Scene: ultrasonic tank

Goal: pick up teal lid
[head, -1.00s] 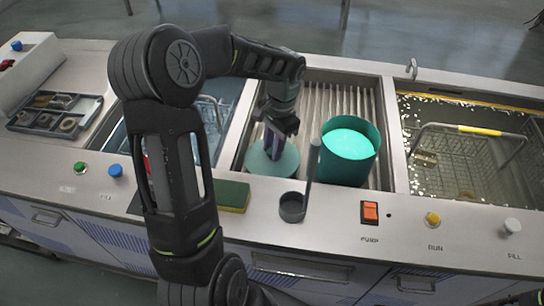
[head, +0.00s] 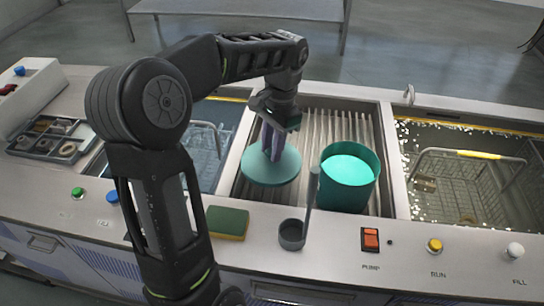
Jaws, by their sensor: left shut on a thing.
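The teal lid (head: 258,168) is a flat round disc in the head view, over the ribbed drain section in the middle of the bench. My left gripper (head: 272,148) points down at its middle and is shut on it; the fingers hide the part they grip. The lid seems to be held above the ribs, though its exact height is hard to tell. A teal pot (head: 347,190) with a bright teal inside stands just right of the lid, apart from it. My right gripper is not in view.
A wire basket (head: 470,185) with a yellow handle sits in the right tank. A parts tray (head: 48,142) lies at the left. Bare ribs (head: 320,110) lie behind the pot.

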